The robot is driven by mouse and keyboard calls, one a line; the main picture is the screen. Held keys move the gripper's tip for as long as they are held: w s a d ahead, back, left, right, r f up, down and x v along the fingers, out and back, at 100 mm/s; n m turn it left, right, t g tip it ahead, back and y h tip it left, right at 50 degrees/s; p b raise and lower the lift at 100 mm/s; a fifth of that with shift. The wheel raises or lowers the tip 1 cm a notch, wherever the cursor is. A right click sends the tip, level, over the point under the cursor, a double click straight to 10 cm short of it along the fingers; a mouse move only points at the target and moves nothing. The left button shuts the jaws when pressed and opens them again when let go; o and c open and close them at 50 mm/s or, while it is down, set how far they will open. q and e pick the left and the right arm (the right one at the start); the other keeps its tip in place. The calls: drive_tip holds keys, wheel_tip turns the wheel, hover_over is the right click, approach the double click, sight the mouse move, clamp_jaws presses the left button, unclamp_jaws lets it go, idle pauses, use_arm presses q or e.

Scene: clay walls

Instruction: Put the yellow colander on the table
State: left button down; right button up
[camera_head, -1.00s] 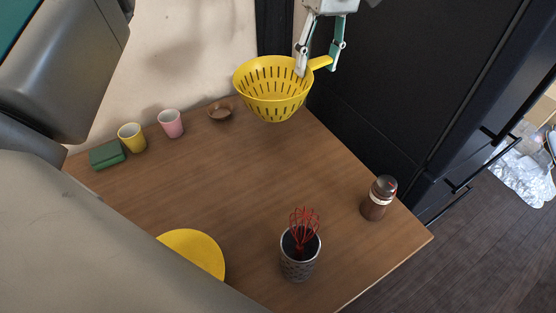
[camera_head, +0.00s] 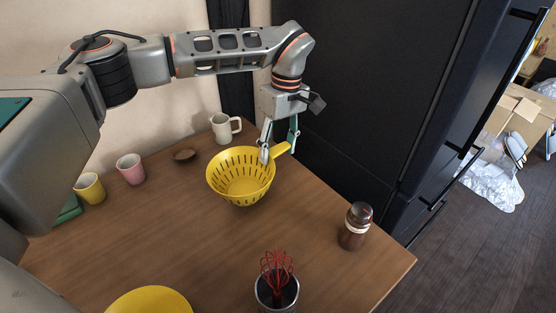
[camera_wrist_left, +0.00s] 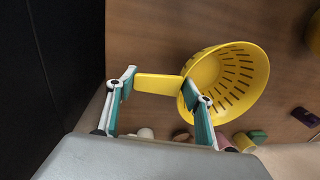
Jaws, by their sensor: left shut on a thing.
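The yellow colander (camera_head: 240,180) is upright at the back of the wooden table (camera_head: 190,235) in the head view, bowl opening up. I cannot tell whether its base touches the tabletop. My left gripper (camera_head: 279,148) comes down from above and is shut on the colander's handle, to the right of the bowl. The left wrist view also shows the handle between the two fingers, with the colander's bowl (camera_wrist_left: 228,83) over the table. My right gripper is not in view.
A cream mug (camera_head: 224,128), brown dish (camera_head: 184,156), pink cup (camera_head: 131,169) and yellow cup (camera_head: 90,188) line the back. A brown jar (camera_head: 355,227) stands right, a red whisk (camera_head: 277,270) in its holder and a yellow plate (camera_head: 150,302) in front. The middle is clear.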

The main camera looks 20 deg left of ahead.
use_arm(q)
wheel_tip(320, 180, down, 4)
drive_tip(key=shift+f+b, duration=0.15)
drive_tip(key=shift+b, duration=0.2)
drive_tip(key=c, duration=0.9)
unclamp_jaws()
drive_tip(key=shift+r, duration=0.25)
drive_tip(key=r, duration=0.4)
drive_tip(key=w+r+p, duration=0.1)
drive_tip(key=r, duration=0.6)
drive_tip(key=shift+w+d+r+p, duration=0.15)
drive_tip(key=shift+d+r+p, duration=0.15)
drive_tip(key=shift+d+p, duration=0.1)
